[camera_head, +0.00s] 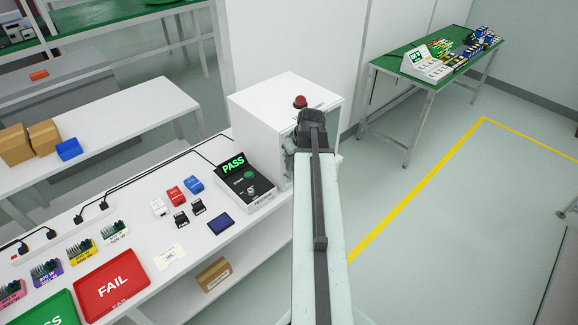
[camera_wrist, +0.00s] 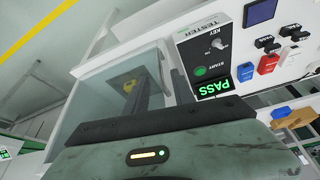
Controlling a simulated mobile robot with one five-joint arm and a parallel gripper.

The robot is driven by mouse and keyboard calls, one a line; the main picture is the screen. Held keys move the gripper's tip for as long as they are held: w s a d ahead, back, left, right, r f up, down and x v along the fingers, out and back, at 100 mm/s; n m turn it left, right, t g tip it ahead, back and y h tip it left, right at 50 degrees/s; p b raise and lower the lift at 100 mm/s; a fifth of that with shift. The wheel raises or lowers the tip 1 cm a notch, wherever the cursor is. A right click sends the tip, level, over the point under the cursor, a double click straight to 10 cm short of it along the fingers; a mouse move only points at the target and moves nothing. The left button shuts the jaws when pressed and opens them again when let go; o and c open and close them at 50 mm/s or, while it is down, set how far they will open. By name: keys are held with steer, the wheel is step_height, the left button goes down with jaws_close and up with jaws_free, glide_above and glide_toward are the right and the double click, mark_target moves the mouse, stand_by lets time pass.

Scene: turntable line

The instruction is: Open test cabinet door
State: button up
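The white test cabinet (camera_head: 262,112) stands at the far end of the bench, with a red button or lamp (camera_head: 300,101) on top. Its front is largely hidden behind my arm in the head view. In the wrist view a clear greenish door panel (camera_wrist: 92,98) shows, with a small yellow spot behind it. My gripper (camera_wrist: 158,85) is close to this panel. Its two dark fingers stand apart, one in line with the panel and one to the right of its edge. I cannot tell whether they touch the door. The tester (camera_head: 245,182) beside the cabinet reads PASS.
The white bench carries a red FAIL tray (camera_head: 112,284), a green tray (camera_head: 50,310), small coloured blocks and several circuit boards. A green-topped table (camera_head: 400,68) stands at the back right. The floor right of my arm is clear, with a yellow line (camera_head: 420,178).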

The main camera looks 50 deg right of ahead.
mark_target(290, 176)
steer(key=b+x, duration=0.6)
steer(key=x, duration=0.1)
steer(key=shift+f, duration=0.2)
steer(key=shift+r, duration=0.1)
jaws_close()
stand_by(0.9)
